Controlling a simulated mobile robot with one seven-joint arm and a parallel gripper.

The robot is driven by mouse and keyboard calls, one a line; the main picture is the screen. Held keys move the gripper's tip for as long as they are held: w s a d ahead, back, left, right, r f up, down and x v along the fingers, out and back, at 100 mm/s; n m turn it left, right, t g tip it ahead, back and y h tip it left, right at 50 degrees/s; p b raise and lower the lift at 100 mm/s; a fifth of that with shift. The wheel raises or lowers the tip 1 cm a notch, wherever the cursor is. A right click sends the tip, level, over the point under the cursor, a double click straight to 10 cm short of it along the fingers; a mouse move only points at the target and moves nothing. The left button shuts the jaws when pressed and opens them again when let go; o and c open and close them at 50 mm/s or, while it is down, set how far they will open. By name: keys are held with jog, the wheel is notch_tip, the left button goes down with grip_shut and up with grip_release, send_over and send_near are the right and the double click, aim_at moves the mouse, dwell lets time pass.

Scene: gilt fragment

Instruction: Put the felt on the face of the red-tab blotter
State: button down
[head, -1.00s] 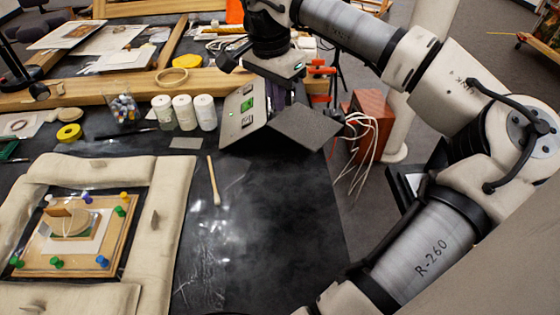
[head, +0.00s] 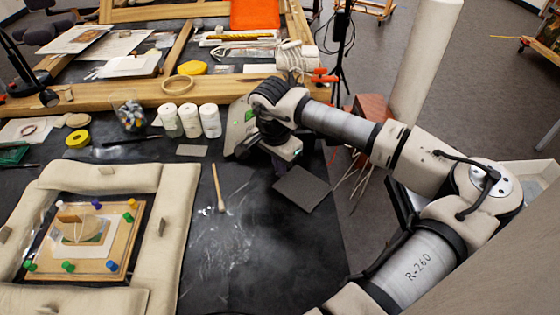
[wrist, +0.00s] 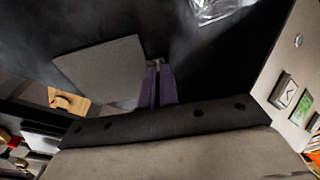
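The felt (head: 302,188) is a flat dark grey square. I cannot tell the felt's height above the table. No red-tab blotter can be made out. A pale slanted panel (head: 236,128) with a green mark stands left of my wrist, partly hidden; the wrist view shows it at right (wrist: 292,62), with green and pale square marks.
A padded frame (head: 178,215) around a pinned board (head: 125,245) fills the left. A wooden stick (head: 217,187) lies between it and the felt. White jars (head: 190,121) and a small grey card (head: 192,151) are behind.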

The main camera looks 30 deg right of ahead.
jog(key=shift+f+b, duration=0.25)
jog(key=shift+b, duration=0.05)
jog(key=c, duration=1.7)
grip_release()
jog(key=shift+r, duration=0.1)
jog(key=shift+r, duration=0.1)
jog(key=shift+r+p, duration=0.2)
jog(key=shift+p, duration=0.25)
jog(key=r+b, duration=0.1)
jog(key=r, duration=0.3)
jog(key=a+r+b, duration=0.1)
jog(key=r, duration=0.2)
jog(key=r+b, duration=0.1)
jog(key=r, duration=0.3)
jog(key=shift+s+a+r, duration=0.2)
jog(key=shift+s+r, duration=0.05)
jog(key=shift+r, duration=0.1)
